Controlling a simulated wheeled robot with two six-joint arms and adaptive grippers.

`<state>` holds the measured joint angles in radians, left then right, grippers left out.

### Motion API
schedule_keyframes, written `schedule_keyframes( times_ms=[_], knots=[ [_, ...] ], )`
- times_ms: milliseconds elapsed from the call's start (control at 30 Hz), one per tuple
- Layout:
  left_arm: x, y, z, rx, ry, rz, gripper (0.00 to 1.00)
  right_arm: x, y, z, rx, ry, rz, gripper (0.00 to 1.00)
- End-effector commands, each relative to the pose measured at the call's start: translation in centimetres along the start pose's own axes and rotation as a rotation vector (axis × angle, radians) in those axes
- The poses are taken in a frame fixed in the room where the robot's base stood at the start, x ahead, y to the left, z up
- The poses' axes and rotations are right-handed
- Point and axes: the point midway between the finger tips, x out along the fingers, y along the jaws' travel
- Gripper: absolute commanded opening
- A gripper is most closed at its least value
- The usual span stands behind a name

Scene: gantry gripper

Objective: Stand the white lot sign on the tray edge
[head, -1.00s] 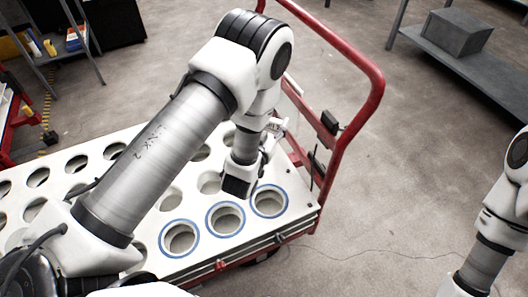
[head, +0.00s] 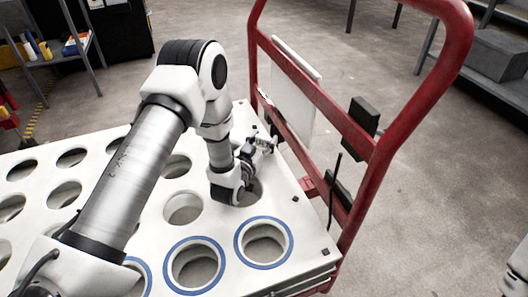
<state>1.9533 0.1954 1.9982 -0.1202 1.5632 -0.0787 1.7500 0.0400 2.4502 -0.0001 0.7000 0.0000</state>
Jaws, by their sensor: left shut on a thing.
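My left gripper (head: 258,149) is shut on a small white piece with dark marks, the white lot sign (head: 265,141). It holds the sign above the right part of the white tray (head: 222,219), near the edge facing the red handle. The sign is small and partly covered by the fingers, so its tilt and any contact with the tray are hard to tell. The tray has rows of round holes, several with blue rings along the front. Only a piece of my right arm shows at the right edge; its gripper is out of view.
A red cart handle (head: 425,100) rises beside the tray's right end. A white panel (head: 293,100) and a black box (head: 360,128) are on it. Shelves with a grey box (head: 496,53) stand at the back right. Floor to the right is clear.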

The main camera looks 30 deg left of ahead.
Motion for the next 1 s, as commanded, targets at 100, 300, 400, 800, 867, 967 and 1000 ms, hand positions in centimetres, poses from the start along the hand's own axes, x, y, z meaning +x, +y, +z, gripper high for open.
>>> schedule_keyframes(
  times_ms=[100, 300, 400, 800, 867, 967, 1000],
  knots=[
    [0.1, 0.0, 2.2, 0.001, 0.000, 0.000, 0.32, 1.3, 0.0, 0.0, 0.000, 0.000, 0.000, 0.40],
    [0.1, 0.0, 2.0, 0.000, 0.000, 0.000, 0.32, 1.0, 0.0, 0.0, 0.000, 0.000, 0.000, 0.40],
    [0.1, 0.0, 2.3, 0.000, 0.000, 0.000, 0.32, 1.2, 0.0, 0.0, 0.000, 0.000, 0.000, 0.40],
    [0.1, 0.0, 2.3, 0.000, 0.000, 0.000, 0.75, 1.1, 0.0, 0.0, 0.000, 0.000, 0.000, 0.40],
    [0.1, 0.0, 2.0, 0.000, 0.001, 0.000, 0.75, 0.9, 0.0, 0.0, 0.000, 0.000, 0.000, 0.40],
    [-1.0, 0.0, 1.8, 0.000, -0.004, 0.000, 0.75, 0.3, 0.0, 0.0, 0.000, 0.000, 0.000, 0.40],
    [-1.7, 0.0, 1.8, -0.001, -0.004, 0.000, 0.75, -0.1, 0.0, 0.0, 0.000, 0.000, 0.000, 0.40]
  ],
)
